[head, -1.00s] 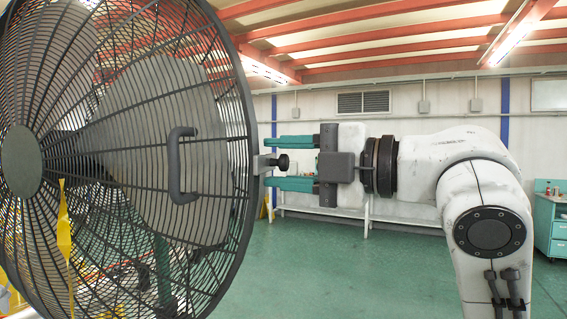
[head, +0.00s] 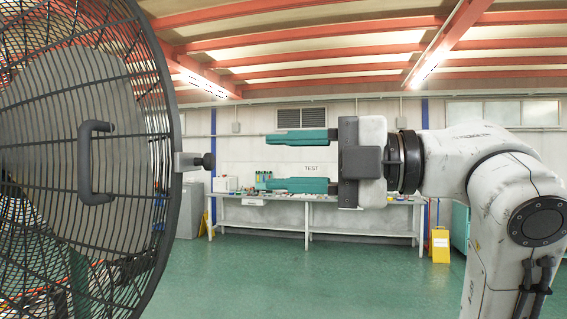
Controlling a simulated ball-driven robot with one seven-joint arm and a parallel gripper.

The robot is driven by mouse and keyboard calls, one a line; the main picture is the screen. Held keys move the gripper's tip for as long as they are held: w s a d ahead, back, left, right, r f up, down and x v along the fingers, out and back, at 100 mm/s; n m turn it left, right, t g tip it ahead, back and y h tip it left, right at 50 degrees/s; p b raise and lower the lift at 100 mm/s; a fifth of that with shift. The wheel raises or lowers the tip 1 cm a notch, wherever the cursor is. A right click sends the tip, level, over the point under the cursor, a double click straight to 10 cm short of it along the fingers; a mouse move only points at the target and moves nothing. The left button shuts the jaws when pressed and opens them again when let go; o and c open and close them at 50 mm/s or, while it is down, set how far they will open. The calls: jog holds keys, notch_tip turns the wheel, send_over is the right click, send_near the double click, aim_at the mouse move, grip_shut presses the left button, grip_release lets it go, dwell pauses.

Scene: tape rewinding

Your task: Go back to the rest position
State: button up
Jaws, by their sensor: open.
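My gripper (head: 268,162) is in the middle of the head view, with its two green fingers pointing left. The fingers are wide apart and nothing is between them. A large round fan with a dark wire guard (head: 167,95) fills the left side of the view. A dark handle (head: 84,162) is on its guard. A small clamp with a dark knob (head: 208,161) sticks out from the guard's right edge. A gap separates the knob from my fingertips.
A long workbench (head: 340,201) with small items stands against the back wall. A yellow floor sign (head: 440,246) stands at its right end. The green floor (head: 300,280) between the fan and the bench is clear.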

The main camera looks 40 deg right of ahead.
dwell(0.3)
jog(key=w+d+f+m+h, duration=0.2)
jog(key=w+f+m, duration=0.3)
jog(key=f, duration=0.4)
jog(key=w+d+f+m+h, duration=0.25)
jog(key=f+m, duration=0.35)
jog(key=f, duration=0.3)
notch_tip(320, 180, down, 21)
jog(key=a+m+g+h, duration=0.2)
jog(key=m+g, duration=0.1)
jog(key=m, duration=0.5)
jog(key=s+a+f+m+g, duration=0.25)
jog(key=s+f, duration=0.35)
jog(key=f, duration=0.5)
jog(key=s+f+m+g+h, duration=0.2)
jog(key=s+f+g, duration=0.2)
jog(key=s+f, duration=0.5)
jog(key=s+d+f+m+g+h, duration=0.1)
jog(key=s+f+g, duration=0.3)
jog(key=s+f, duration=0.5)
jog(key=s+m+h, duration=0.1)
jog(key=s, duration=0.3)
jog(key=shift+s+d, duration=0.3)
